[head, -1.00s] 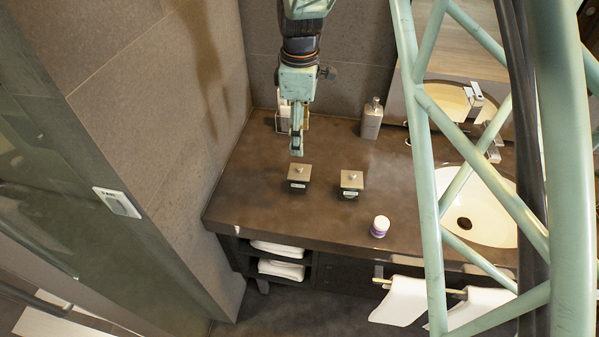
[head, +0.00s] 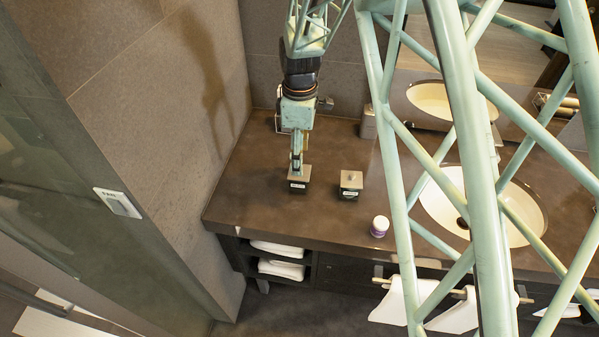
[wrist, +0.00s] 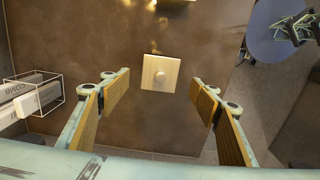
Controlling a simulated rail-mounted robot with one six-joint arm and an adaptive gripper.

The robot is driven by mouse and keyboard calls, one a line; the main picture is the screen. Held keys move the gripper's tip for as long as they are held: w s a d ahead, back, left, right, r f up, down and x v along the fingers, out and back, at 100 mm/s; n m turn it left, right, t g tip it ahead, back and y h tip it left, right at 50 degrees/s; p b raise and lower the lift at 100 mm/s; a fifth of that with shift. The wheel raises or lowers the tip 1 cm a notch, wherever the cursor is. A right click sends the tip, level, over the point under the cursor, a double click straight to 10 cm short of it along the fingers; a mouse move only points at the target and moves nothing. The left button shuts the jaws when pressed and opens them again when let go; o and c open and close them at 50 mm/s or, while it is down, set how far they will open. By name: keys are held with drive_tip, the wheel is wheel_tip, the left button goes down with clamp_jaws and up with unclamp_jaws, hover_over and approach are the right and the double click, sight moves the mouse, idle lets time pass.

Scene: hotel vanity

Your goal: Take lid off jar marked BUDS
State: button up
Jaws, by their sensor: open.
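Two small dark jars with square, pale metallic lids and round knobs stand on the brown counter: a left jar (head: 298,186) and a right jar (head: 349,193). Each has a white label on its front, too small to read, so I cannot tell which is marked BUDS. My gripper (head: 296,172) points down over the left jar and overlaps the back of its lid in the head view. In the wrist view my gripper (wrist: 160,100) is open and empty. A square lid (wrist: 153,82) with its knob shows between and beyond the fingers, apart from both.
The sink (head: 440,207) is at right, partly behind my lattice. Wall panels rise left of the counter (head: 255,215).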

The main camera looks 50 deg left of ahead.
sight(306, 168)
idle(0.3)
drive_tip(key=shift+f+p, duration=0.3)
drive_tip(key=shift+f, duration=2.3)
drive_tip(key=shift+c, duration=0.5)
drive_tip(key=c, duration=0.8)
